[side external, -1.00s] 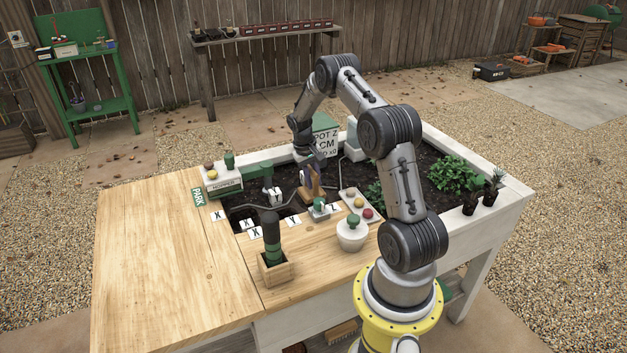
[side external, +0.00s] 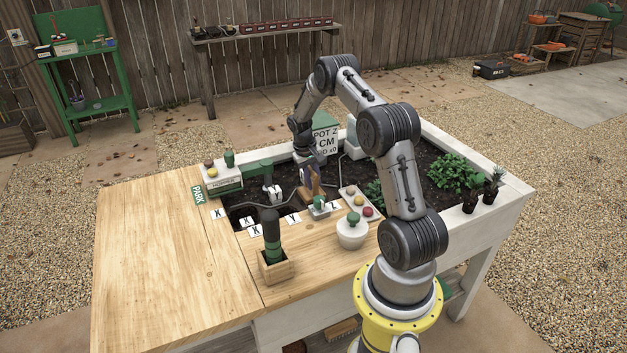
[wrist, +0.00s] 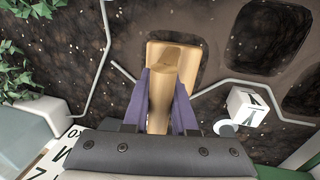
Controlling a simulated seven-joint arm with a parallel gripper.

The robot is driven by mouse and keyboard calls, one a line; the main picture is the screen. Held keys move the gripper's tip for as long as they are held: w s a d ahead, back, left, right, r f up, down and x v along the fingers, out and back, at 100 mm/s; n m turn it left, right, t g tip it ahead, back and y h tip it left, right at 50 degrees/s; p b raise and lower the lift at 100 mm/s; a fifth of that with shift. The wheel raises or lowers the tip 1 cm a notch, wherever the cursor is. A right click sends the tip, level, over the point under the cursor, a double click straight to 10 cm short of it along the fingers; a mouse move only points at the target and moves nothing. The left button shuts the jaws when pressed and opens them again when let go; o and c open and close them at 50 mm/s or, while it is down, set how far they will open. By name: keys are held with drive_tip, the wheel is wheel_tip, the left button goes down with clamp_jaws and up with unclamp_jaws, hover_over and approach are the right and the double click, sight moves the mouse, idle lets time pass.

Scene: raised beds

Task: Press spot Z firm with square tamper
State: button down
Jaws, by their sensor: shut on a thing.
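My gripper (side external: 310,174) has purple fingers that are shut on the wooden handle of the square tamper (side external: 314,193). In the wrist view, my gripper (wrist: 164,100) clasps the handle from both sides. The tamper's square wooden foot (wrist: 190,58) faces the dark soil, and I cannot tell whether it touches. A white card (side external: 335,206), partly hidden, lies on the bed's near edge beside the tamper. A sign (side external: 325,141) behind my gripper reads "SPOT Z", "CM" and "x0". The ground directly under the foot is hidden.
Dark hollows (wrist: 268,38) lie in the soil beside the tamper. A white marker block (wrist: 248,105) stands close to my gripper. A tray with coloured balls (side external: 360,203), a white pot with a green knob (side external: 352,233) and a wooden holder (side external: 275,268) stand on the near side.

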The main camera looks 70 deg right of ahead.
sight(313, 170)
drive_tip(key=shift+f, duration=0.45)
idle(0.3)
drive_tip(key=shift+s+a+f, duration=0.1)
drive_tip(key=shift+s+a, duration=0.05)
drive_tip(key=shift+a, duration=0.05)
idle(1.2)
idle(0.7)
drive_tip(key=shift+d+r, duration=0.2)
drive_tip(key=shift+r, duration=3.15)
drive_tip(key=shift+w, duration=0.2)
